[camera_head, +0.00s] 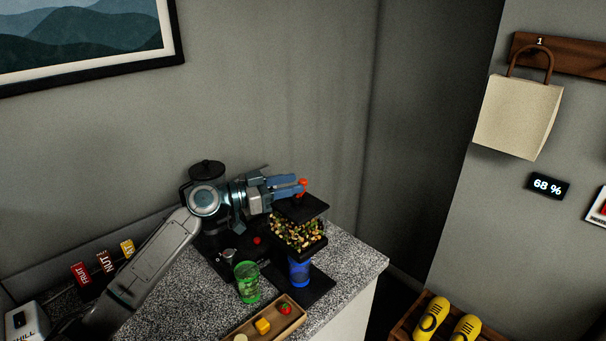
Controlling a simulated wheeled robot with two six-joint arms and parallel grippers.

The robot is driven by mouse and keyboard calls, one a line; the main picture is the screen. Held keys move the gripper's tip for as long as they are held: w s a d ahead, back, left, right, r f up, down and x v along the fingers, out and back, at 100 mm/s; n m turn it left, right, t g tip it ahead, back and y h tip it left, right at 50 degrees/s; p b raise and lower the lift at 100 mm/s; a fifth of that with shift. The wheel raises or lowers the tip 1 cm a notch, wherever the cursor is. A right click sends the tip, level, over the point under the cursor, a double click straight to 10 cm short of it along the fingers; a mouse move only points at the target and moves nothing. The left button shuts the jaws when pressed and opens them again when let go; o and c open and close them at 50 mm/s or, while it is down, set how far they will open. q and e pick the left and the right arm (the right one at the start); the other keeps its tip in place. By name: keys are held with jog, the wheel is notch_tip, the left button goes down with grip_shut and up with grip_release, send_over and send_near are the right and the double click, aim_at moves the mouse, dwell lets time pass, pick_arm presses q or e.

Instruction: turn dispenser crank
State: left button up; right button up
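The dispenser (297,230) stands on the counter, with a dark lid and a clear hopper full of mixed nuts. A blue cup (299,271) stands under it. My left gripper (294,188) reaches in from the left, just above the back of the dispenser's lid. A small red-orange part (302,185), possibly the crank's knob, shows right at its fingertips. The rest of the crank is hidden or cannot be made out. My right gripper is not in view.
A black machine (208,170) stands partly behind my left arm. A green cup (247,282) is left of the blue cup. A wooden tray (262,325) with small food pieces lies in front. Labelled packets (105,262) stand at the left. The counter's right corner (365,262) is clear.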

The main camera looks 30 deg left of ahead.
aim_at(303, 180)
pick_arm(q)
jog(key=shift+p+x, duration=0.5)
jog(key=shift+x, duration=0.55)
jog(key=shift+p+x, duration=0.4)
jog(key=shift+x, duration=0.55)
jog(key=shift+f, duration=0.1)
grip_shut()
jog(key=shift+f+b, duration=0.15)
jog(key=shift+b, duration=0.3)
jog(key=m+g+h+b, duration=0.2)
jog(key=b, duration=0.4)
jog(key=d+m+g+h+b, duration=0.1)
jog(key=g+b, duration=0.1)
jog(key=b, duration=0.4)
jog(key=shift+d+m+g+h, duration=0.1)
jog(key=shift+m+g+h, duration=0.2)
jog(key=shift+m+h, duration=0.1)
jog(key=shift+s+d+m+g+h+b, duration=0.1)
jog(key=shift+m+g+h+b, duration=0.25)
jog(key=shift+g+b, duration=0.25)
